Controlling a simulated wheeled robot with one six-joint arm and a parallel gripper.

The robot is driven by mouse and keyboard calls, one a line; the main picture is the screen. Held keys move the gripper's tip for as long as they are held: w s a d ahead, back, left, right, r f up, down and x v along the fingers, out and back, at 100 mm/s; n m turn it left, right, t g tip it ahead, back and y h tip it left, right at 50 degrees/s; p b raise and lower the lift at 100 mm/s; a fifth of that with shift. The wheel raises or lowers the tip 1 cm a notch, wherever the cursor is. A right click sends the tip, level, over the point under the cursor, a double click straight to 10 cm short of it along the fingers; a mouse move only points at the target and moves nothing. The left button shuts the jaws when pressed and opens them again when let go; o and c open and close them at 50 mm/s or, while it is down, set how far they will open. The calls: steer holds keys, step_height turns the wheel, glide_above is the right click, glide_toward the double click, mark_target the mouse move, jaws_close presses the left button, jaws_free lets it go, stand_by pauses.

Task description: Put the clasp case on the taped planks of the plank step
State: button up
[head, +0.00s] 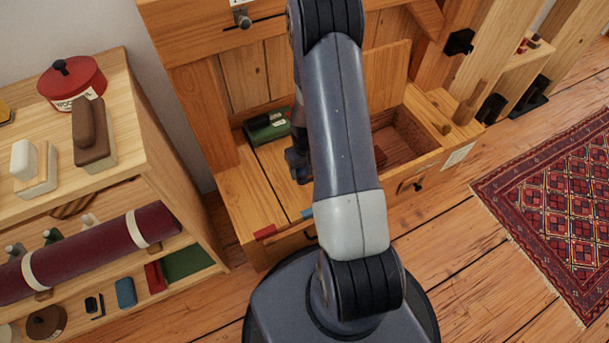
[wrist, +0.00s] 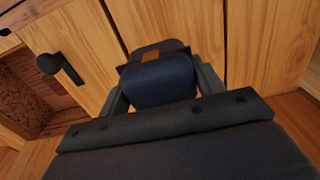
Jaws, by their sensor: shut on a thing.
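A dark navy case (wrist: 160,82) with a brown tab, which looks like the clasp case, sits between the fingers of my gripper (wrist: 162,84) in the wrist view. My gripper is shut on it. In the head view my gripper (head: 298,163) is mostly hidden behind my arm, and I cannot make out the case there. The gripper is above or beside the wooden plank step (head: 250,203). Red tape (head: 265,232) and blue tape (head: 307,213) mark its front edge. My arm hides part of its top.
A green box (head: 268,125) lies at the back of the step. An open compartment (head: 408,140) is to the right. A shelf unit (head: 150,150) with several items stands left. A patterned rug (head: 560,200) lies right. A dark knob (wrist: 62,67) shows in the wrist view.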

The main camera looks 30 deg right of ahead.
mark_target(306, 175)
steer(key=shift+f+b, duration=0.45)
steer(key=shift+f, duration=1.25)
steer(key=shift+f, duration=0.15)
steer(key=o, duration=1.4)
steer(key=shift+c, duration=0.2)
step_height(306, 175, up, 12)
steer(key=p, duration=0.3)
steer(key=shift+s, duration=0.15)
